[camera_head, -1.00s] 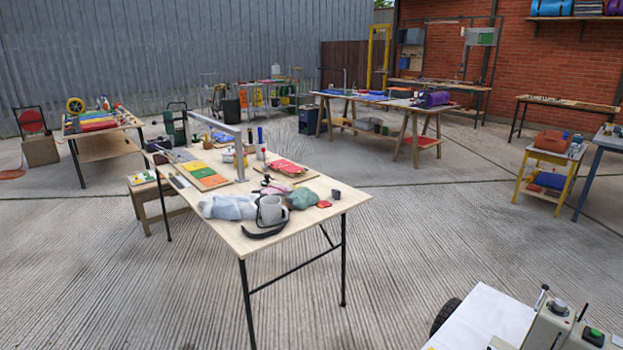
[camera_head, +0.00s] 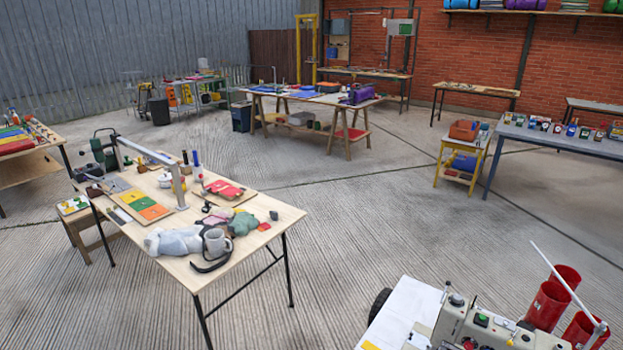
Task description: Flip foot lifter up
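A cream-coloured machine (camera_head: 485,325) that looks like a sewing machine is at the lower right of the head view, beside a white work surface (camera_head: 402,305). It has dark knobs and a green button on top. The picture's bottom edge cuts it off. I cannot make out a foot lifter on it, and its needle and foot area is hidden. Neither of my grippers is in view.
A wooden table (camera_head: 262,228) with cloths, a mug and coloured boards stands at the left. Red containers (camera_head: 548,303) stand beside the machine. A yellow trolley (camera_head: 461,160) and a blue-grey table (camera_head: 553,139) are at the right. Open concrete floor (camera_head: 360,220) lies between.

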